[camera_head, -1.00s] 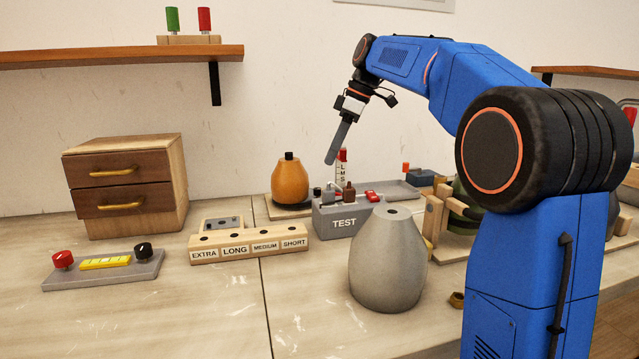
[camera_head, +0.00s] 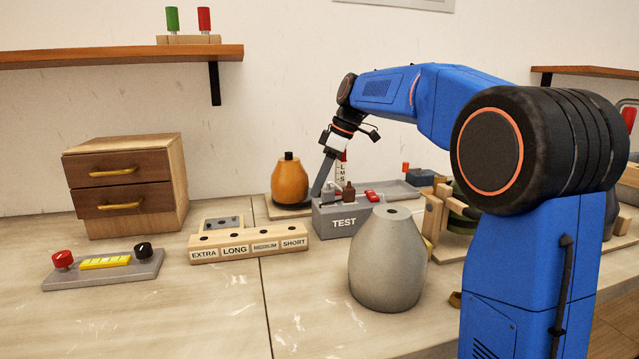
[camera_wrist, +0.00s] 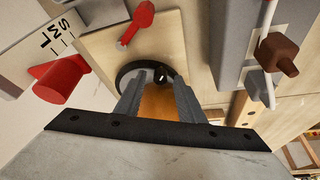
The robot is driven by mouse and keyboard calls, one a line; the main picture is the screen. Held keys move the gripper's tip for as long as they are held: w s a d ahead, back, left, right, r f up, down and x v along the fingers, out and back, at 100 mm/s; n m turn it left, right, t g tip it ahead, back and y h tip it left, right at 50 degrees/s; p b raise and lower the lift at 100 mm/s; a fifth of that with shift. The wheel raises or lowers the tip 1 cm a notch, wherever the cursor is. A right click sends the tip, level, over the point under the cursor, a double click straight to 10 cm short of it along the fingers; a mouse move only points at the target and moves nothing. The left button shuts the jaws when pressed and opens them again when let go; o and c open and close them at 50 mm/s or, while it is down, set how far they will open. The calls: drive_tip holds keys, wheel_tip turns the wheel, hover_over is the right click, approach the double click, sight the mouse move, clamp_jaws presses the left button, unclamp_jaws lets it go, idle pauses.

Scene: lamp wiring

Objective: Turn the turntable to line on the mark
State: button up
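The turntable (camera_head: 291,208) is a dark round disc on a pale wooden board, partly hidden under an orange lamp body (camera_head: 289,181) with a black top. In the wrist view the disc (camera_wrist: 128,75) shows beyond my fingers, and orange (camera_wrist: 158,104) shows between them. My gripper (camera_head: 319,190) is low at the right side of the lamp body. In the wrist view its two fingers (camera_wrist: 157,90) stand apart; I cannot tell whether they touch the lamp body. A red pointer-like piece (camera_wrist: 137,22) lies on the board beside the disc. I cannot make out a line on the disc.
A grey TEST box (camera_head: 343,222) stands close to the right of my gripper. A red slider (camera_wrist: 60,82) on an L M S scale is close by. A grey lamp body (camera_head: 387,262) and a labelled wooden block (camera_head: 248,246) stand in front.

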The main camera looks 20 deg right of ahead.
sight(301, 189)
clamp_jaws()
drive_tip(key=shift+s+a+m, duration=0.1)
drive_tip(key=shift+s+m, duration=0.05)
drive_tip(key=shift+m, duration=0.15)
drive_tip(key=shift+s+a+m+t, duration=0.5)
drive_tip(key=shift+m+t, duration=0.1)
drive_tip(key=shift+m, duration=0.5)
drive_tip(key=shift+s+a+m+t+h, duration=0.15)
drive_tip(key=shift+s+a+m+h, duration=0.2)
drive_tip(key=shift+m, duration=0.35)
drive_tip(key=shift+s+a+m+t+h, duration=0.15)
drive_tip(key=shift+a+m+h, duration=0.2)
drive_tip(key=shift+m, duration=0.35)
drive_tip(key=shift+s+a+m+t+h, duration=0.2)
drive_tip(key=shift+a+m, duration=0.25)
drive_tip(key=shift+m, duration=0.25)
drive_tip(key=shift+s+a+m+t+h, duration=0.1)
drive_tip(key=shift+a+m+t, duration=0.1)
drive_tip(key=shift+a+m, duration=0.4)
drive_tip(key=shift+a+m+h, duration=0.3)
drive_tip(key=shift+a+m, duration=0.05)
drive_tip(key=shift+m, duration=0.55)
drive_tip(key=shift+a+m, duration=0.15)
drive_tip(key=shift+m, duration=0.15)
